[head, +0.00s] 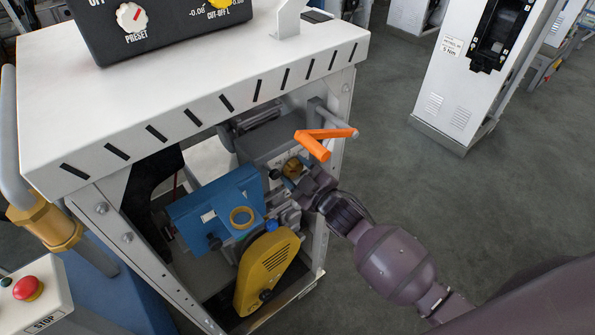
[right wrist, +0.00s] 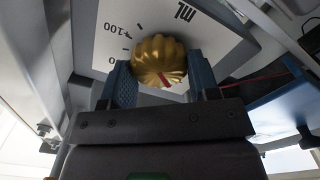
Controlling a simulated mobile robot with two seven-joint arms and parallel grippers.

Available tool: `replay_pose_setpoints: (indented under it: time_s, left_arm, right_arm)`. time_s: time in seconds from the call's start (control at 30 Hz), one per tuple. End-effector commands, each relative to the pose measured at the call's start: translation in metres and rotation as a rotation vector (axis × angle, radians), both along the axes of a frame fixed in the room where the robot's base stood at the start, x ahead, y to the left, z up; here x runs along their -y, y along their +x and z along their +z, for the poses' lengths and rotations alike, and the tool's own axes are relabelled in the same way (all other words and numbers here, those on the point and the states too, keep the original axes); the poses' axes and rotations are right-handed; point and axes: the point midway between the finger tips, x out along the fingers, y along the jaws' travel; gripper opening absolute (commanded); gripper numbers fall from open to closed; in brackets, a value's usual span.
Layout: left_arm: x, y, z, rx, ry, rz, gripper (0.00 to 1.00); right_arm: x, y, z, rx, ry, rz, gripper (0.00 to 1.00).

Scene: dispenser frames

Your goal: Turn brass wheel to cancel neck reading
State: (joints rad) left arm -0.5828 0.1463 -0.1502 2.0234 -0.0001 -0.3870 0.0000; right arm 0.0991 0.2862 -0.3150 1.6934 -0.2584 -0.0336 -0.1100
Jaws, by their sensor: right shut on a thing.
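The brass wheel (right wrist: 155,58) is a ribbed gold knob with a red mark on its lower front in the right wrist view. It sits between the two blue-grey fingers of my right gripper (right wrist: 162,80), which is shut on it. In the head view the brass wheel (head: 292,168) shows as a small gold round inside the machine, with my right gripper (head: 308,182) at its right side. Behind the wheel is a white scale plate (right wrist: 190,22) marked "mL" and "100"; part of it is hidden by the wheel. My left gripper is not in view.
An orange crank handle (head: 318,142) stands just above my right gripper. A blue housing (head: 190,215) and a yellow cover (head: 265,262) are close to its left. The white cabinet top (head: 200,75) overhangs the opening. Open floor (head: 400,190) lies to the right.

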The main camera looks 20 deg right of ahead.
Motion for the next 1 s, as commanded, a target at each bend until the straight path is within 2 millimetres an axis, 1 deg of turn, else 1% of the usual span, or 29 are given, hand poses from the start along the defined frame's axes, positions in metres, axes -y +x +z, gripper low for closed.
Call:
replay_pose_setpoints:
  time_s: [0.2, 0.23, 0.3, 0.4, 0.67, 0.77, 0.87, 1.0]
  left_arm:
    - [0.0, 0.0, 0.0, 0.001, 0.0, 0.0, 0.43]
    - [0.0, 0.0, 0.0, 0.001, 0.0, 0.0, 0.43]
    - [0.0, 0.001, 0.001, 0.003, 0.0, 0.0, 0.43]
    - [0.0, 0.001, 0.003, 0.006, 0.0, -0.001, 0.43]
    - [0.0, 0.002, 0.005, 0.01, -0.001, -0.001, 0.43]
    - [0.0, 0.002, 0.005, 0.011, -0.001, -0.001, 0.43]
    - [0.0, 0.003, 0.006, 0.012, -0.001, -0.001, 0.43]
    - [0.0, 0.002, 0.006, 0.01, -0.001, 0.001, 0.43]
  right_arm:
    - [0.0, 0.0, 0.0, 0.0, 0.001, 0.001, 0.32]
    - [0.0, 0.0, 0.0, 0.0, 0.001, 0.001, 0.57]
    - [0.0, 0.0, 0.0, 0.0, 0.001, 0.001, 0.68]
    - [0.0, 0.0, 0.0, 0.0, 0.002, 0.001, 0.81]
    - [0.0, -0.001, 0.0, -0.001, 0.002, 0.0, 0.81]
    - [0.002, -0.005, 0.0, -0.001, 0.002, -0.001, 0.81]
    - [0.005, -0.015, 0.0, -0.001, 0.002, 0.0, 0.81]
    - [0.014, -0.037, 0.0, -0.001, 0.002, -0.001, 0.81]
